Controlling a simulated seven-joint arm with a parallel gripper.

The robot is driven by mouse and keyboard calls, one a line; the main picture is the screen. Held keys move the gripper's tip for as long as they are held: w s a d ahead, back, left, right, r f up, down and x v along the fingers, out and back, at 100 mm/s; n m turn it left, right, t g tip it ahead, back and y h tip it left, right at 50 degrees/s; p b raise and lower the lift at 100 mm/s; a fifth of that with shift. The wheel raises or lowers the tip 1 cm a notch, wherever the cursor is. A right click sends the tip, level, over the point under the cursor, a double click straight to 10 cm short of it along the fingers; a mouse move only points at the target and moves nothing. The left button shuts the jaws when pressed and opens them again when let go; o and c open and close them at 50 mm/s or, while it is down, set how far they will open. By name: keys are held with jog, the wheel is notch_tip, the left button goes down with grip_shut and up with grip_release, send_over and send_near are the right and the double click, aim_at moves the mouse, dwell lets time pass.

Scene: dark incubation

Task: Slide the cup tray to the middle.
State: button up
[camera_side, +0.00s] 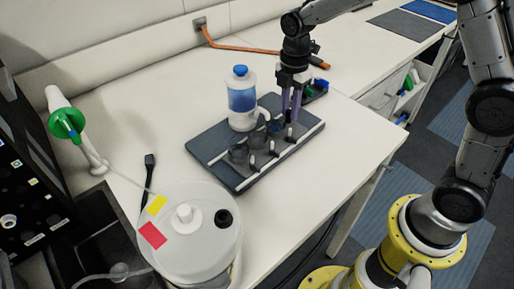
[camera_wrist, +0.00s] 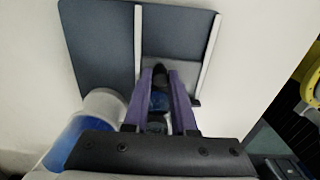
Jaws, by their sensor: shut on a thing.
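The cup tray (camera_side: 245,180) is a dark strip between two white rails on a dark grey board (camera_side: 204,140). It carries several dark, see-through cups, including one at the near end (camera_side: 238,153), and several small black-and-white pegs (camera_side: 251,163). My gripper (camera_side: 291,120) has purple fingers and reaches down at the tray's far right end. In the wrist view, my gripper (camera_wrist: 160,72) is shut on a small dark knob (camera_wrist: 159,70) that seems part of the cup tray. A bluish cup (camera_wrist: 160,101) shows between the fingers. The exact contact is partly hidden.
A large white round container (camera_side: 195,250) stands at the near left. A dark holder (camera_side: 315,90) with coloured items lies behind my gripper. The bench right of the board is clear.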

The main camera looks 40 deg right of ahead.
jog(key=shift+w+d, duration=0.1)
jog(key=shift+d, duration=1.45)
jog(key=o, duration=0.7)
jog(key=shift+a, duration=0.1)
jog(key=shift+a, duration=2.95)
jog(key=shift+r, duration=2.25)
jog(key=shift+s, duration=0.2)
